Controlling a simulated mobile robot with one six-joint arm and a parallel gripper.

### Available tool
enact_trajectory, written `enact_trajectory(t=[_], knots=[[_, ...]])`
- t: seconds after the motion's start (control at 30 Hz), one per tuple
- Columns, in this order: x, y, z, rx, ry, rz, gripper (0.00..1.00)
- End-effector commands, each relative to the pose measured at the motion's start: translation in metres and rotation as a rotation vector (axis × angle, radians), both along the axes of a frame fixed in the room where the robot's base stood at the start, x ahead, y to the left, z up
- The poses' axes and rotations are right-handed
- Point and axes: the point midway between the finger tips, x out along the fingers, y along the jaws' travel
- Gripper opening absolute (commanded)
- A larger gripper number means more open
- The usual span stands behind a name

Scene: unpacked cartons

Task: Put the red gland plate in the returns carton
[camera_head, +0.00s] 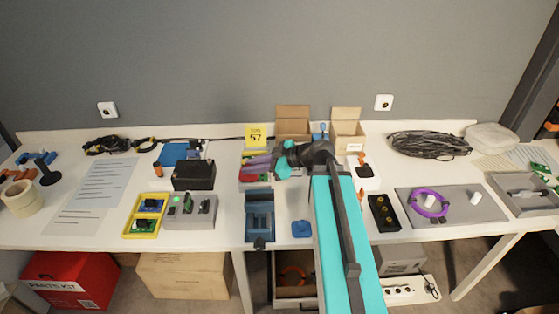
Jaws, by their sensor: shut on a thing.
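My gripper (258,162) is at the left end of my wrist, over the back middle of the table. It is shut, but its fingertips are small and hard to make out. A red piece (252,178), apparently the red gland plate, shows just below it among green and grey colours; its outline is mostly hidden. Two open cardboard cartons stand at the back to the right of the gripper: a left carton (293,113) and a right carton (346,128) with a white label. I cannot read which is the returns carton, and my wrist partly covers the left one's front.
A yellow note (256,136) stands behind the gripper. A blue fixture (259,215) stands in front of it. A black box (194,176) and a yellow tray (145,215) are to the left. A coil of black cable (428,145) and a grey mat (470,213) are to the right.

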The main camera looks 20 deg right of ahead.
Motion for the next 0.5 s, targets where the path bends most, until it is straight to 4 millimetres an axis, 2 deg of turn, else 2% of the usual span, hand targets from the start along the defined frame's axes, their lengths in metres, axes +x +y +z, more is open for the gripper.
enact_trajectory(t=[0.03,0.2,0.33,0.5], knots=[[-0.001,0.017,0.000,0.000,0.000,0.028,0.00],[-0.004,0.054,0.000,-0.001,-0.001,0.092,0.00],[-0.007,0.067,0.000,-0.001,-0.002,0.118,0.00],[-0.008,0.070,0.000,-0.003,-0.004,0.129,0.00]])
